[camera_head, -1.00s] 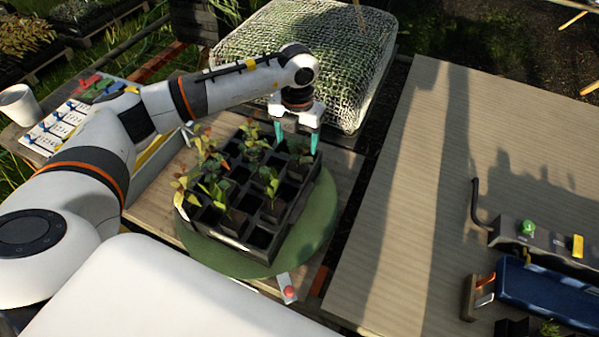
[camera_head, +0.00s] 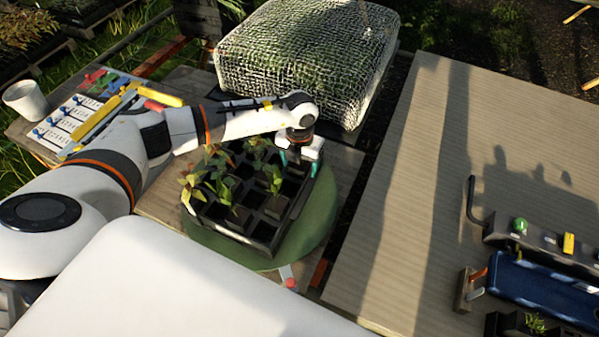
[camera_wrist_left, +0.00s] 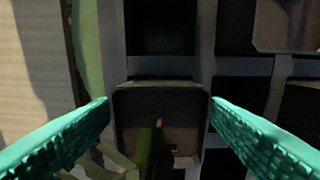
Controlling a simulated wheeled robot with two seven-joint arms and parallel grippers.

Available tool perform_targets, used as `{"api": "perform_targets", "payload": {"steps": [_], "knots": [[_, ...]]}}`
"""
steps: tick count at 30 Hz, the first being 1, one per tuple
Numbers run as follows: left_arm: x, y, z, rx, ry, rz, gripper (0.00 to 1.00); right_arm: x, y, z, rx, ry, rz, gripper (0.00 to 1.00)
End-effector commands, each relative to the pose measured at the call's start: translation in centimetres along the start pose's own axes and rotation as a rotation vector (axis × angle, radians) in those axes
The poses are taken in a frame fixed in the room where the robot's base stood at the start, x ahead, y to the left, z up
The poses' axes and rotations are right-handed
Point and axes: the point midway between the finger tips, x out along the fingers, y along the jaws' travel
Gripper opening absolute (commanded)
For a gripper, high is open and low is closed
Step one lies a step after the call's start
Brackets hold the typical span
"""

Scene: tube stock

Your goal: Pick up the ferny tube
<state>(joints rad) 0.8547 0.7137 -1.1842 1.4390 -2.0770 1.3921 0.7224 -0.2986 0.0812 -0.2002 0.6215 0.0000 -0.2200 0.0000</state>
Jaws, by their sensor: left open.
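The black tray (camera_head: 263,242) holds several square tubes with leafy seedlings, and several of its cells look empty. My left gripper (camera_head: 299,167) has its teal fingers apart, low over the tray's far right corner. In the left wrist view the open fingers (camera_wrist_left: 160,106) stand on either side of a square soil-filled tube (camera_wrist_left: 135,105) with a green shoot. The fingers look apart from it. In the head view my gripper and wrist largely hide this tube. I cannot tell from its leaves whether it is the ferny one.
The tray stands on a round green turntable (camera_head: 318,230). A mesh-covered block (camera_head: 300,60) lies behind it. A board with coloured tags (camera_head: 75,125) and a white cup (camera_head: 24,101) are at left.

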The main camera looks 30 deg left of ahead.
Motion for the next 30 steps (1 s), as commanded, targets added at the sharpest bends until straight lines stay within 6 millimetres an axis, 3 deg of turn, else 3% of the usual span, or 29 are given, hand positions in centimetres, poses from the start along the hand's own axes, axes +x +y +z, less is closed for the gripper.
{"api": "perform_targets", "payload": {"steps": [2, 12, 23, 30], "knots": [[0.0, 0.0, 0.0, 0.000, 0.000, 0.000, 0.60, 0.0, 0.0, 0.0, 0.000, 0.000, 0.000, 0.36], [-0.1, 0.0, 0.0, -0.001, 0.000, 0.000, 0.04, 0.0, 0.1, -0.1, 0.001, 0.001, 0.002, 0.36], [-0.5, -0.1, -0.1, -0.002, 0.002, 0.001, 0.04, 0.2, 0.2, -0.1, 0.001, 0.002, 0.002, 0.36], [-3.3, 0.0, -0.2, 0.000, 0.005, 0.002, 0.04, 1.1, 0.2, -0.3, 0.001, 0.003, 0.002, 0.36]]}}
